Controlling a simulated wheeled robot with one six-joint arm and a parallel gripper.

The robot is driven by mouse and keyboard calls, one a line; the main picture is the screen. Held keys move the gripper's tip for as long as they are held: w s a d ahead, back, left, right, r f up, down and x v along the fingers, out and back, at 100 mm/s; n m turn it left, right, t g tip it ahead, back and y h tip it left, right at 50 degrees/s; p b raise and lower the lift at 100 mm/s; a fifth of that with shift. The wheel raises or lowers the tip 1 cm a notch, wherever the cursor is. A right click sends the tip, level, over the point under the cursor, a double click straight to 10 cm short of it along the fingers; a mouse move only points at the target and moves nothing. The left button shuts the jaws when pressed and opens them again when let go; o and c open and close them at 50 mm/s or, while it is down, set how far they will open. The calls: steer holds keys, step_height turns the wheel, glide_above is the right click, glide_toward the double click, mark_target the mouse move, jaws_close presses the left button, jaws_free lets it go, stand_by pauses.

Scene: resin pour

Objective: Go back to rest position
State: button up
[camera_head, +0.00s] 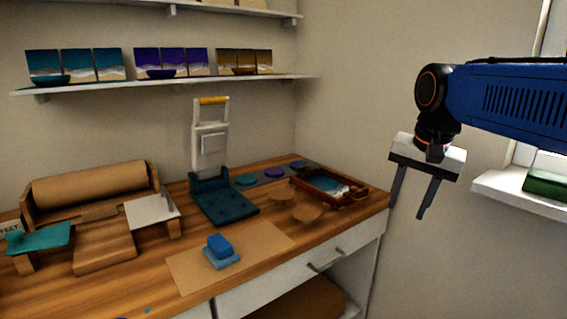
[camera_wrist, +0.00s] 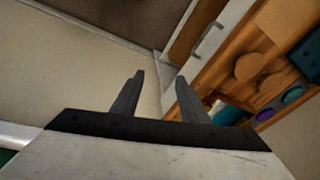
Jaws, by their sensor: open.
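My gripper (camera_head: 410,206) hangs at the right in the head view, below the end of my blue arm. It points downward beside the right end of the workbench and touches nothing. Its two dark fingers are apart, with nothing between them. In the wrist view the open fingers (camera_wrist: 158,82) stand up from the white gripper body, with floor and wall behind them.
The wooden workbench (camera_head: 205,275) holds a teal press (camera_head: 222,205), a framed tray (camera_head: 352,197), a paper roll (camera_head: 95,184) and a blue block (camera_head: 219,246). A windowsill (camera_head: 500,188) with a green object (camera_head: 545,178) lies right of my gripper.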

steer(key=s+d+f+n+t, duration=0.1)
steer(key=s+f+n, duration=0.5)
steer(key=s+f, duration=1.1)
steer(key=shift+d+f+n+t, duration=0.3)
steer(key=shift+f+n+t, duration=0.15)
steer(key=shift+f, duration=0.35)
